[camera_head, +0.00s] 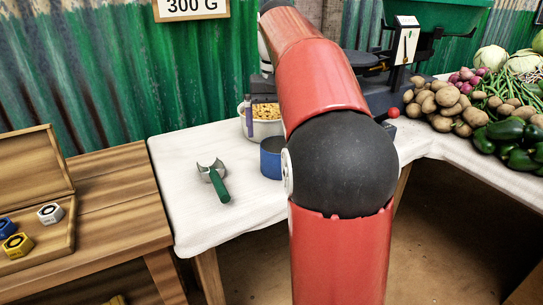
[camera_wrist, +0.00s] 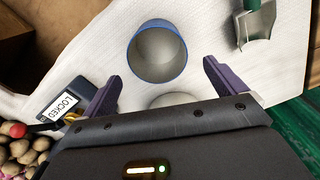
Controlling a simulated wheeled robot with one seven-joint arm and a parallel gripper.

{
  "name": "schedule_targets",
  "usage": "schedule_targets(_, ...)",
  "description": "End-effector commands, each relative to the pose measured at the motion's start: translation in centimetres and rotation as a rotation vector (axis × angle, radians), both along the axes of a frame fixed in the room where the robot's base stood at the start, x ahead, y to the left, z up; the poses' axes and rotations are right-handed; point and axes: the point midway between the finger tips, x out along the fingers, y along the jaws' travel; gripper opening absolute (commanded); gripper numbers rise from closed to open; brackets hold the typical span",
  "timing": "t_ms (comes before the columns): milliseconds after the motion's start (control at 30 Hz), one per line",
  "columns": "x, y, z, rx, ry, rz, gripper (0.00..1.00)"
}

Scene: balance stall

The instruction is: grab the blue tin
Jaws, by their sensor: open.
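The blue tin (camera_head: 271,157) stands upright on the white-covered table in the head view, partly hidden behind my red arm. In the wrist view the tin (camera_wrist: 157,51) is seen from above, with a blue rim and an empty-looking grey inside. My gripper (camera_wrist: 160,84) is open in the wrist view, its two purple fingers spread wide. The tin shows beyond the fingertips, roughly between them and apart from both.
A green-handled scoop (camera_head: 218,184) lies left of the tin. A bowl of yellowish pieces (camera_head: 262,121) stands behind it. A scale (camera_head: 401,42) and vegetables (camera_head: 446,103) are at the right. A box of weights (camera_head: 42,232) sits on the wooden table. A "LOCKED" label (camera_wrist: 63,105) shows near one finger.

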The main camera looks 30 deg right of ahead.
Motion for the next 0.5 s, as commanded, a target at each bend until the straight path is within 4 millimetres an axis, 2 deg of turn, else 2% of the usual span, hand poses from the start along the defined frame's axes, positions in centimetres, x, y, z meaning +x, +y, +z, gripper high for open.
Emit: schedule_targets(500,-0.1,-0.1,-6.8,0.000,0.001,0.000,0.96)
